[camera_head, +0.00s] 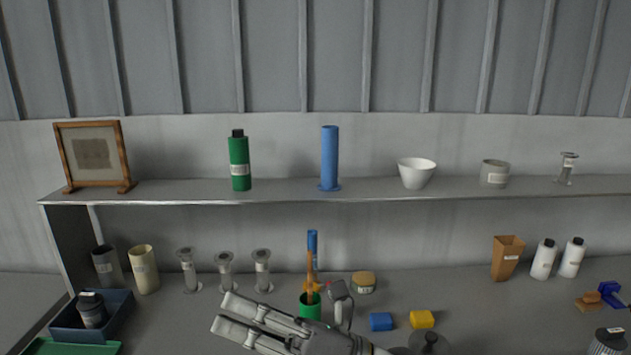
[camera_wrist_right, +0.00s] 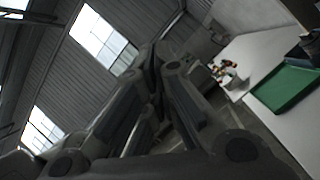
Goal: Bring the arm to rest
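My right gripper (camera_head: 222,312) comes in at the bottom centre of the head view, its two grey fingers pointing left. The fingers stand apart with a narrow gap and nothing shows between them. In the right wrist view its dark fingers (camera_wrist_right: 160,85) point up the picture toward the wall and windows, also with nothing held. My left gripper is not in view.
A green cup (camera_head: 310,306) with upright tools stands just behind my right gripper. Blue (camera_head: 381,322) and yellow (camera_head: 422,319) blocks lie to its right. A blue bin (camera_head: 62,327) and green tray (camera_head: 75,348) are at left. A shelf (camera_head: 280,191) runs above the bench.

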